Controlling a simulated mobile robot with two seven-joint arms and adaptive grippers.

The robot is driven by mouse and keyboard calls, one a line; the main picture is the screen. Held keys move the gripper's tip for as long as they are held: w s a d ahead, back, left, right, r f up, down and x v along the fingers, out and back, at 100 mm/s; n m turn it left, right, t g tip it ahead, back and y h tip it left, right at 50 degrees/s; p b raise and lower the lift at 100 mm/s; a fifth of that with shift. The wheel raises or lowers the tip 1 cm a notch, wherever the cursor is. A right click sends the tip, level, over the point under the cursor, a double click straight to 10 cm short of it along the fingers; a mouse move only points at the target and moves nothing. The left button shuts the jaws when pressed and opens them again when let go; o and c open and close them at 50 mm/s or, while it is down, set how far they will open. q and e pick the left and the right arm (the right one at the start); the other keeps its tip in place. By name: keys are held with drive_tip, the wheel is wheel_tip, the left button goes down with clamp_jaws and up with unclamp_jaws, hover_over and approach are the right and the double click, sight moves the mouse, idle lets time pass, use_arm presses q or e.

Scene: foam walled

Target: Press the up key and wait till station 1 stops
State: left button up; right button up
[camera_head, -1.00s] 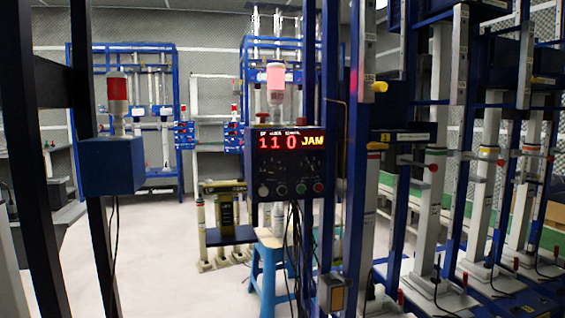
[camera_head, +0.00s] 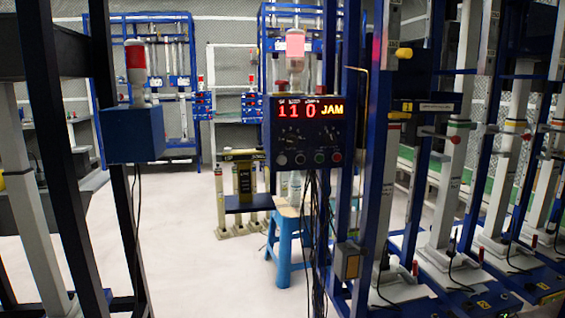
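A control box (camera_head: 309,132) hangs on a blue post slightly right of the middle. Its red display (camera_head: 296,111) reads about "110", and orange "JAM" letters (camera_head: 333,111) show beside it. A row of several small round buttons (camera_head: 309,158), pale, dark, green and red, runs along its lower edge; I cannot read which is the up key. A pale pink lamp (camera_head: 295,44) stands above the box. No station 1 label is readable. Neither of my grippers is in view.
A blue stool (camera_head: 285,240) stands below the box, with dark cables hanging beside it. A dark blue frame with a blue box (camera_head: 133,135) and red lamp (camera_head: 135,56) is at left. Blue racks with white cylinders (camera_head: 447,190) fill the right. Pale floor (camera_head: 190,235) is clear between.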

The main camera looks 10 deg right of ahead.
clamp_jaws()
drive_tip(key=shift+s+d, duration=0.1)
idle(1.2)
